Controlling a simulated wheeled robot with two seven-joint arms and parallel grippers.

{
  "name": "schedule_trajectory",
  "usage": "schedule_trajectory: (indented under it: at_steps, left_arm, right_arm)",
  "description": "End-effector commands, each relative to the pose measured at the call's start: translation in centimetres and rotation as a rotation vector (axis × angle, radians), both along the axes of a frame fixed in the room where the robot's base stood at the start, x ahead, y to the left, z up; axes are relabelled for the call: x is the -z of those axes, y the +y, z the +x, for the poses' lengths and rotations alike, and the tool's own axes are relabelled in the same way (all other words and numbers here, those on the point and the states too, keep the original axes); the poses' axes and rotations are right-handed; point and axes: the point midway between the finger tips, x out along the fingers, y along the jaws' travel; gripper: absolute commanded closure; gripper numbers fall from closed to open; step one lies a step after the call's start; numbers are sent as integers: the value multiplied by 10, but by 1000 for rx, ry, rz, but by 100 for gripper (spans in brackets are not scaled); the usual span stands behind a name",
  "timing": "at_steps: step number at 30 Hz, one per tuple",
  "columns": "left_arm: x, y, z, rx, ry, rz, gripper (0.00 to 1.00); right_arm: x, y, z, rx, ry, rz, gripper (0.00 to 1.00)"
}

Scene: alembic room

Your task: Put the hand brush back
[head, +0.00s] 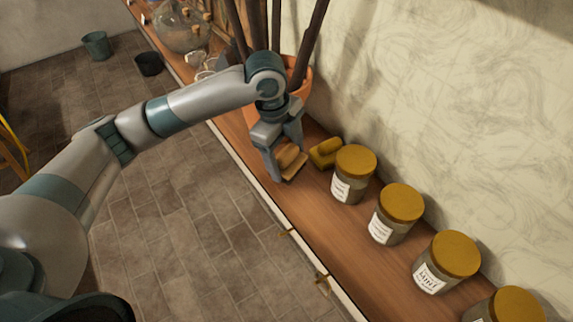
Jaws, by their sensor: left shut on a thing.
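My left gripper (282,160) comes in from the left and points down over the wooden counter (325,235). It is shut on a small light-wood piece, which looks like the hand brush (291,160). The fingers hide part of the brush. The brush is at or just above the counter top; I cannot tell whether it touches. My right gripper is not in view.
A yellow block-like object (325,152) lies just right of the brush. A row of labelled jars (353,174) with yellow lids runs along the wall. A terracotta pot (301,84) with dark stems stands behind my gripper. Buckets (95,45) stand on the floor.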

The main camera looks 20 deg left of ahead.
Motion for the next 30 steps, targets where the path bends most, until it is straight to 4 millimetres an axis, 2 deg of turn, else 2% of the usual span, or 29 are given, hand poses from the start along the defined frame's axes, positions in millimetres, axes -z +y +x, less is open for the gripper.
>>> schedule_trajectory:
  at_steps: [7, 16, 28, 29, 30]
  left_arm:
    - [5, 0, -1, -1, 3, 1, 52]
    - [35, 0, -1, -1, 2, 0, 52]
    - [40, 0, 0, -1, 1, 0, 52]
    - [40, 0, 0, -1, 1, 0, 24]
    - [40, 0, 0, 0, 1, 0, 14]
  right_arm:
    - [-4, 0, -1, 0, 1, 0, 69]
    - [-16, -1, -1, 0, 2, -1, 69]
    - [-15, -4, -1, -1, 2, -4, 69]
    - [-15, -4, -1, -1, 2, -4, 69]
    - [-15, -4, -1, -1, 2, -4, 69]
